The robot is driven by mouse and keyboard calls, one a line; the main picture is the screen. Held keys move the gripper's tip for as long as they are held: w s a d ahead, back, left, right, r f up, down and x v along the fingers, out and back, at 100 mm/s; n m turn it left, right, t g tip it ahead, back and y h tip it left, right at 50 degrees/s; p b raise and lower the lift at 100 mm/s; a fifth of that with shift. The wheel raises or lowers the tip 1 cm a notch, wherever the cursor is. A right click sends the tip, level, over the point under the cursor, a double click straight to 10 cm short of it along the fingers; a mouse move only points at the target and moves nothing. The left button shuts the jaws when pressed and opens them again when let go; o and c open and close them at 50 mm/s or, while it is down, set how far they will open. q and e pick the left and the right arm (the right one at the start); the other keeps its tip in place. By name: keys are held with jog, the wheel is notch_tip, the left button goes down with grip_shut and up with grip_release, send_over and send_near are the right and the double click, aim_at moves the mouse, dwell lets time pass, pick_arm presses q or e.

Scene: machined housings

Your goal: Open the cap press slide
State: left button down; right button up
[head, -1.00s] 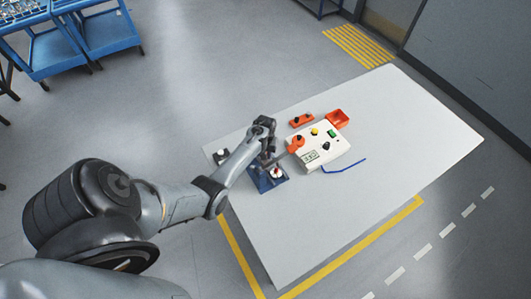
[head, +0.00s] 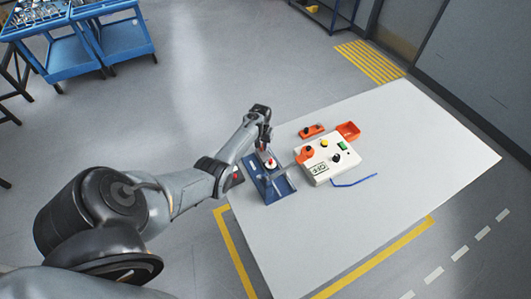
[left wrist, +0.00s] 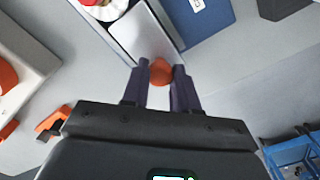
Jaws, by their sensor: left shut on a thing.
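The cap press has a blue base (head: 281,188) on the left part of the table in the head view. A white round piece with a red top (head: 270,163) sits at it, and shows cut off at the top of the left wrist view (left wrist: 103,10). A silver slide plate (left wrist: 143,32) ends in an orange-red knob (left wrist: 160,72). My left gripper (head: 263,146) is at the press's far end; in the left wrist view its dark fingers (left wrist: 160,76) are shut on the knob from both sides. My right gripper is out of view.
A white control box (head: 322,170) with buttons and an orange knob stands right of the press. Behind it are an orange block (head: 312,131) and orange bin (head: 348,130). A blue strip (head: 355,181) lies in front. The table's right side (head: 430,135) is clear.

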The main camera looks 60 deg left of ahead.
pick_arm(q)
jog(key=c, duration=0.9)
grip_release()
jog(key=shift+d, duration=0.1)
jog(key=shift+o, duration=0.2)
jog(key=shift+r, duration=0.45)
notch_tip(320, 180, up, 10)
jog(key=p, duration=0.1)
